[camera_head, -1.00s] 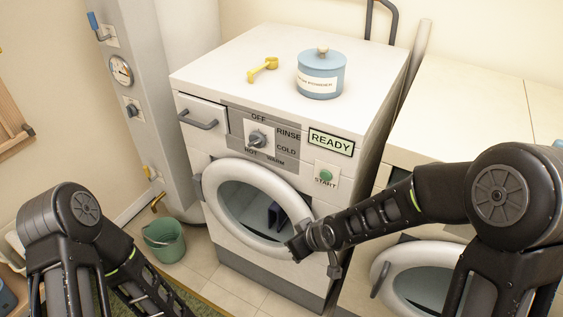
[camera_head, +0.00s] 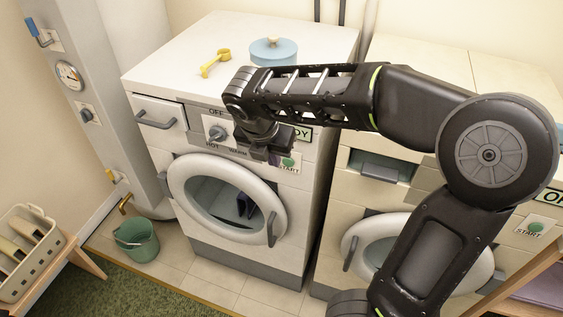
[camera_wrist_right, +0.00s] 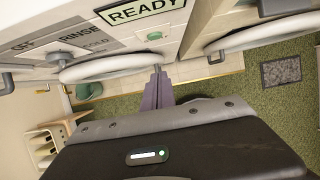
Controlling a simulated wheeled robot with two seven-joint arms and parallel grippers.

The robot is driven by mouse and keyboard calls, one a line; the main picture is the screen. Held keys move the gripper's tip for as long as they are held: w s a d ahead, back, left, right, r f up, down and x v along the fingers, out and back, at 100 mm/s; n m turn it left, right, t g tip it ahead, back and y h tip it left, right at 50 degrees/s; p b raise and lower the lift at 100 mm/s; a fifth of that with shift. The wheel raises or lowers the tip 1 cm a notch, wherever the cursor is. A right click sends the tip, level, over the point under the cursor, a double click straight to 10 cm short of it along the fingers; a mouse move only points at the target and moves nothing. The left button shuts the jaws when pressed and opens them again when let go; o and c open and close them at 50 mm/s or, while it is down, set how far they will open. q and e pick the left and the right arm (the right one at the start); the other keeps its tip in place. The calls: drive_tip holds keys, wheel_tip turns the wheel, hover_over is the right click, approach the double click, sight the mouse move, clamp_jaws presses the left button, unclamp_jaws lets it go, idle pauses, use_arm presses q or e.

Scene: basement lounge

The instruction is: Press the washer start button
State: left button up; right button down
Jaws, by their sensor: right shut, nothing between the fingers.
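The white washer (camera_head: 160,90) stands against the wall with its round door, a dial (camera_head: 217,133) and a READY display (camera_head: 303,134) on its front. Its green start button (camera_head: 287,162) shows just below and right of my right gripper (camera_head: 272,158). In the right wrist view the button (camera_wrist_right: 154,36) lies above the fingertips (camera_wrist_right: 158,70) in the picture, with a visible gap between them. The right gripper is shut and empty, in front of the control panel. My forearm hides part of the panel and of the washer top. The left gripper is out of view.
A yellow scoop (camera_head: 215,64) and a blue powder tub (camera_head: 274,50) sit on the washer top. A second machine (camera_head: 345,190) with its own START button (camera_head: 535,227) stands to the right. A green bucket (camera_head: 137,241) is on the floor at left.

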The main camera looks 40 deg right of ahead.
sight(287, 161)
drive_tip(key=shift+f, duration=0.1)
drive_tip(key=w+d+f+p, duration=0.1)
drive_tip(key=w+d+f, duration=0.3)
drive_tip(key=f, duration=0.5)
drive_tip(key=shift+w+d, duration=0.2)
drive_tip(key=shift+d, duration=0.95)
drive_tip(key=shift+w+d, duration=0.25)
drive_tip(key=shift+d, duration=0.2)
drive_tip(key=shift+w+d+r, duration=0.15)
drive_tip(key=shift+d, duration=0.15)
